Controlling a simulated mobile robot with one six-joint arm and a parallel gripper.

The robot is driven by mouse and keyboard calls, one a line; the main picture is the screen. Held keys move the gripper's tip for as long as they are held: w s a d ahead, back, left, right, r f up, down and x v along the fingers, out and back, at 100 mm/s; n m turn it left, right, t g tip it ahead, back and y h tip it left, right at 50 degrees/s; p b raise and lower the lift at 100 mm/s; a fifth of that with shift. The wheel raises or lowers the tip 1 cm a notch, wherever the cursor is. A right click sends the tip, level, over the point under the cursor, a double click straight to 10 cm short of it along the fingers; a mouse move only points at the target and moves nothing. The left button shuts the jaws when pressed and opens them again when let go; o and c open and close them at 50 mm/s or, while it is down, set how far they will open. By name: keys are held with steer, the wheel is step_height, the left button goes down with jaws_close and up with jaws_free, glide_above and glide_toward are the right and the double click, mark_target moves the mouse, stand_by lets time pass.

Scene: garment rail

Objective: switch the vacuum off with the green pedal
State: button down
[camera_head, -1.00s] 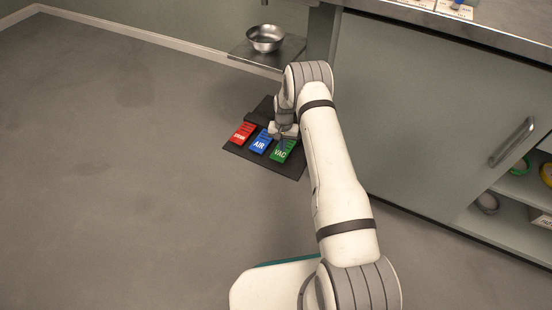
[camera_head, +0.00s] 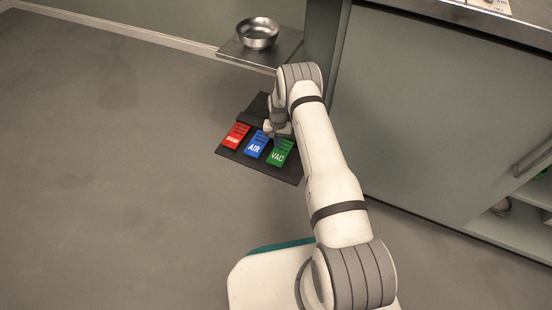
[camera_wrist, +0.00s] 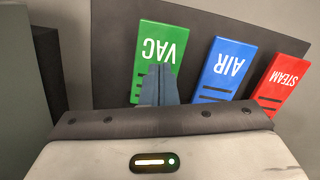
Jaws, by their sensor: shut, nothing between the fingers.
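The green pedal (camera_head: 281,153), marked VAC, is at the right end of a row of three pedals on a dark floor plate (camera_head: 268,175). It also shows in the wrist view (camera_wrist: 163,52), where its lettering is upside down. My gripper (camera_wrist: 158,70) is shut and empty. In the wrist view its fingertips overlap the green pedal just below the VAC lettering, toward the side of the blue pedal. I cannot tell whether they touch the pedal or hover over it. In the head view my gripper (camera_head: 281,138) is partly hidden by my arm.
The blue AIR pedal (camera_head: 256,145) stands beside the green one, and the red STEAM pedal (camera_head: 236,136) is beyond it. A metal bowl (camera_head: 257,38) sits on a small shelf (camera_head: 236,53) behind the pedals. A cabinet (camera_head: 430,120) stands at the right. Open floor lies to the left.

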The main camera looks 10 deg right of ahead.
mark_target(278, 153)
steer(key=f, duration=0.2)
steer(key=f+b, duration=0.1)
steer(key=f, duration=0.1)
steer(key=f+b, duration=0.1)
steer(key=f, duration=0.1)
steer(key=shift+s+a+f, duration=0.15)
steer(key=shift+s, duration=0.1)
step_height(278, 153, down, 2)
steer(key=shift+f, duration=0.15)
steer(key=shift+w+d+r, duration=0.15)
steer(key=shift+w+r, duration=0.05)
steer(key=shift+w, duration=0.3)
steer(key=shift+w+d+r, duration=0.2)
steer(key=shift+w, duration=0.25)
steer(key=shift+w+d+r, duration=0.15)
steer(key=shift+w+r, duration=0.05)
steer(key=shift+w, duration=0.3)
step_height(278, 153, up, 8)
steer(key=p, duration=0.3)
steer(key=shift+w+d, duration=0.15)
steer(key=shift+w, duration=0.15)
